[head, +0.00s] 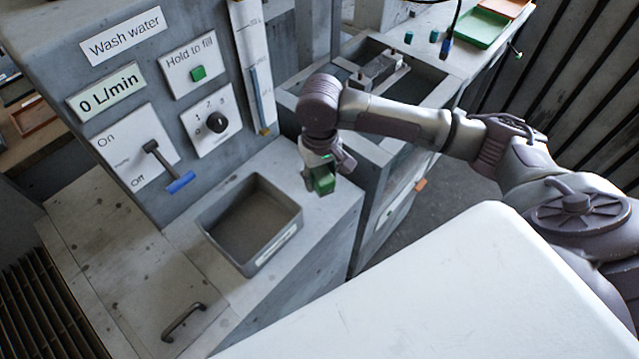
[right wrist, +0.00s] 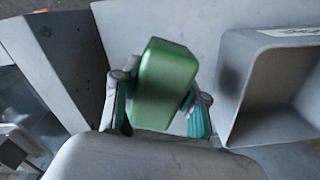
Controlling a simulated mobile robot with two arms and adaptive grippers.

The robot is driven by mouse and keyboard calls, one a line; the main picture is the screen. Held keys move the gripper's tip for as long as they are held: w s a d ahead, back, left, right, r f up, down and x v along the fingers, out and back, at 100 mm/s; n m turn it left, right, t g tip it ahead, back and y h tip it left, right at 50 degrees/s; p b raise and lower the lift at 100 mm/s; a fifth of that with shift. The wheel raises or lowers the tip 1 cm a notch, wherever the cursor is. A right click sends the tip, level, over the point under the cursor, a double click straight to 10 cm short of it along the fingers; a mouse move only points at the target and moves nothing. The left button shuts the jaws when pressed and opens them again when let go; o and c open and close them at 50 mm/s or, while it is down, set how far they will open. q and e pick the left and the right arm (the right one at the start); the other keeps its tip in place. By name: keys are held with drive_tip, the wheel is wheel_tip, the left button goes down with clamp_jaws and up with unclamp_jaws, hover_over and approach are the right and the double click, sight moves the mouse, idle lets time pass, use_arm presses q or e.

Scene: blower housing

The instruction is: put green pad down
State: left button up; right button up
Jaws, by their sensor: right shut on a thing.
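The green pad (head: 322,181) is a small green block held at the tip of my right gripper (head: 328,166). In the head view it is over the right part of the grey counter, right of the sunken basin. In the right wrist view the green pad (right wrist: 165,84) is tilted between the two fingers of my right gripper (right wrist: 160,108), which is shut on it. I cannot tell whether the pad touches the counter. My left gripper is not in view.
The open grey basin (head: 293,222) is left of the pad; its rim (right wrist: 240,85) also shows in the right wrist view. The counter (head: 335,212) around the pad looks clear. A panel with a blue-handled lever (head: 180,182) stands behind. A white surface (head: 450,290) fills the front.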

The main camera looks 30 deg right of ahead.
sight(320, 170)
wheel_tip(320, 170, down, 4)
drive_tip(key=shift+r+p, duration=0.1)
drive_tip(key=shift+p, duration=0.25)
drive_tip(key=shift+f, duration=0.2)
drive_tip(key=o, duration=1.2)
drive_tip(key=shift+f, duration=0.1)
wheel_tip(320, 170, up, 12)
drive_tip(key=shift+r+b, duration=0.15)
drive_tip(key=shift+b, duration=0.55)
